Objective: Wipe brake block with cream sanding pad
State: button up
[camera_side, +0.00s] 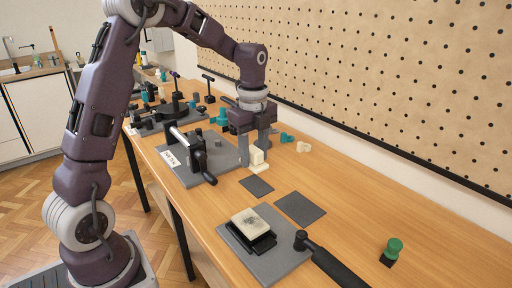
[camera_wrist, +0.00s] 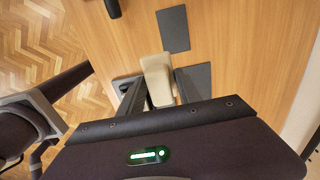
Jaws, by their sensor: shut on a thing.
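My gripper (camera_side: 253,150) is shut on a cream sanding pad (camera_side: 258,157), low over the bench beside the grey vise plate. In the wrist view the cream pad (camera_wrist: 157,72) sticks out from between my fingers; its rear part is hidden by them. In the side view its wider foot is at or just above the wood; I cannot tell whether it touches. A block with a pale, speckled top (camera_side: 250,222), likely the brake block, sits on a black base on a grey plate (camera_side: 277,264) in the foreground, well apart from my gripper.
Two dark grey sheets, a smaller one (camera_side: 256,187) and a larger one (camera_side: 300,208), lie between my gripper and the front plate. A black vise (camera_side: 196,155) stands left of my gripper. A black-handled tool (camera_side: 335,268) and a green-knobbed piece (camera_side: 392,250) are front right. A pegboard (camera_side: 400,80) stands behind.

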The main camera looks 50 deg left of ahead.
aim_at(261, 232)
jog(key=s+d+r, duration=0.1)
jog(key=s+d, duration=0.5)
jog(key=s, duration=0.2)
jog(key=shift+s+f, duration=0.2)
jog(key=shift+f, duration=3.95)
jog(key=shift+d, duration=0.85)
jog(key=shift+c, duration=0.7)
jog(key=shift+d+r, duration=0.15)
jog(key=shift+d, duration=2.85)
jog(key=shift+a, duration=3.9)
notch_tip(261, 232, up, 2)
jog(key=shift+w+r, duration=0.1)
notch_tip(261, 232, up, 6)
jog(key=o, duration=0.8)
grip_shut()
